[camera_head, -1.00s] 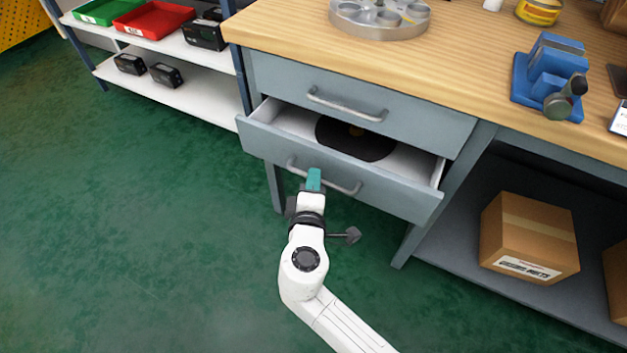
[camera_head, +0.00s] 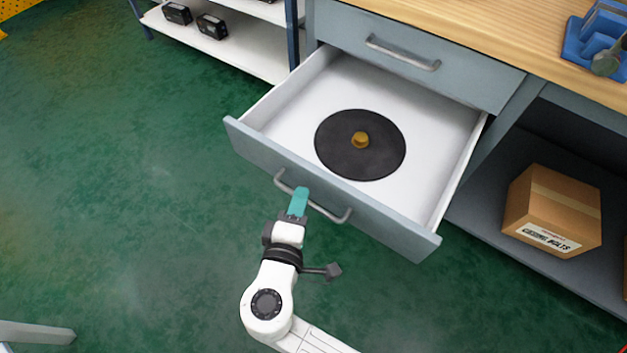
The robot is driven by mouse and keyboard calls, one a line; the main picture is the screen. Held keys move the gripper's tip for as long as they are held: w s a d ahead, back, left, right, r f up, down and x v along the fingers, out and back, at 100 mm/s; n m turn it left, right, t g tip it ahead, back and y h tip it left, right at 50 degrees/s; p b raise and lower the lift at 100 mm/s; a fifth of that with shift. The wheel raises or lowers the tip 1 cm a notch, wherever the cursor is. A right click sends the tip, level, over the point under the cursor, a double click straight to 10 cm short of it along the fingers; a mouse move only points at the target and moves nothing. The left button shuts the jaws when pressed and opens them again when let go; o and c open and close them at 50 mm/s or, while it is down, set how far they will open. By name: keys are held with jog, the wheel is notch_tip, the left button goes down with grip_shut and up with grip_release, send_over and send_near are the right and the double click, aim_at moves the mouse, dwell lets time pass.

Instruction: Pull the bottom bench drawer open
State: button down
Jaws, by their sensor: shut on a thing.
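The bottom bench drawer (camera_head: 330,190) is pulled well out from the bench, with its white inside in view. A black disc (camera_head: 345,158) with a brass-coloured knob (camera_head: 360,140) at its middle lies flat in it. My gripper (camera_head: 298,203), with teal fingers, is shut on the drawer's grey bar handle (camera_head: 332,213), left of the handle's middle. The fingers hide the part of the bar they hold. The top drawer (camera_head: 450,70), with its own bar handle (camera_head: 402,54), is closed above.
A cardboard box (camera_head: 553,205) sits on the bench's lower shelf at the right. A white shelf rack (camera_head: 240,45) with small black boxes stands at the left. Green floor (camera_head: 130,200) is clear in front and left. A pale bar (camera_head: 38,333) shows at bottom left.

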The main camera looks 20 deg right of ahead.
jog(key=shift+s+a+f, duration=0.1)
jog(key=shift+s+a, duration=0.5)
jog(key=shift+a, duration=0.2)
jog(key=c, duration=1.2)
grip_release()
jog(key=p+v, duration=0.2)
jog(key=v, duration=0.8)
jog(key=shift+s+a, duration=0.15)
jog(key=shift+s, duration=0.2)
